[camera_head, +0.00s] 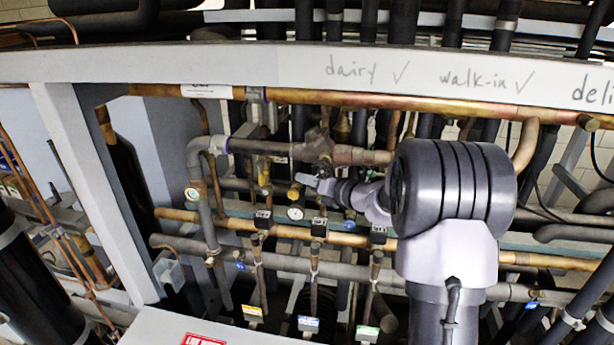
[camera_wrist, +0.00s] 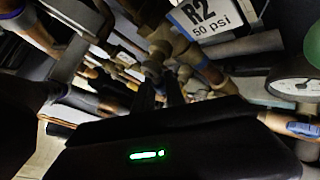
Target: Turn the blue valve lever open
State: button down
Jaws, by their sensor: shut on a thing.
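My gripper (camera_head: 318,184) reaches left from my arm into the pipework, close to a brass valve body (camera_head: 318,145) on the upper pipe. In the wrist view its dark fingers (camera_wrist: 174,92) are close together and shut on a slim part at a valve stem, which I take for the blue valve lever. Shadow and the fingers hide most of that part, so its blue colour and its angle cannot be made out. A dial gauge (camera_head: 295,213) sits just below the gripper in the head view. The gauge also shows at the right of the wrist view (camera_wrist: 298,84).
Copper and grey pipes crowd all around the gripper. A tag reading "R2 50 psi" (camera_wrist: 208,17) hangs close by. A blue band (camera_wrist: 305,130) wraps a copper pipe below the gauge. A grey beam (camera_head: 250,65) crosses above. Little free room shows between the pipes.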

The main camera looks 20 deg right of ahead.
dwell(0.3)
jog(key=c, duration=1.4)
grip_release()
jog(key=f+b+v, duration=0.1)
jog(key=v, duration=0.3)
jog(key=b+v, duration=0.1)
jog(key=v, duration=0.3)
jog(key=f+b+v, duration=0.1)
jog(key=v, duration=0.4)
jog(key=shift+s+f+b, duration=0.25)
jog(key=shift+f+b, duration=0.1)
jog(key=shift+d, duration=0.1)
